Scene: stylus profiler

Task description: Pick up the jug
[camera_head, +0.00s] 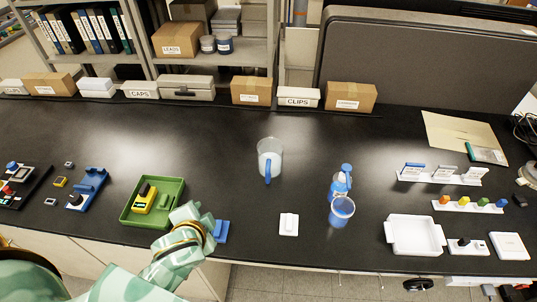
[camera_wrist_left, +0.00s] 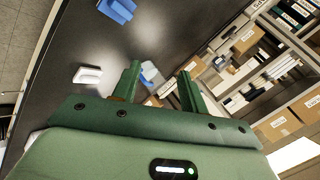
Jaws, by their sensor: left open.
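The jug (camera_head: 270,158) is a clear, whitish vessel with a blue handle facing the near side. It stands upright on the black bench, near the middle of the head view. It also shows in the left wrist view (camera_wrist_left: 149,73), partly hidden by a finger. My left gripper (camera_head: 194,217) is at the near edge of the bench, left of the jug and nearer to me, apart from it. In the left wrist view the two green fingers (camera_wrist_left: 158,78) are spread with nothing held between them. My right gripper is not in view.
A green tray (camera_head: 128,211) holding a yellow device is just left of my gripper. A white switch block (camera_head: 288,224), a blue cup (camera_head: 341,210) and a blue-topped bottle (camera_head: 341,183) stand near the jug. A white tray (camera_head: 391,233) is at right. Boxes line the back.

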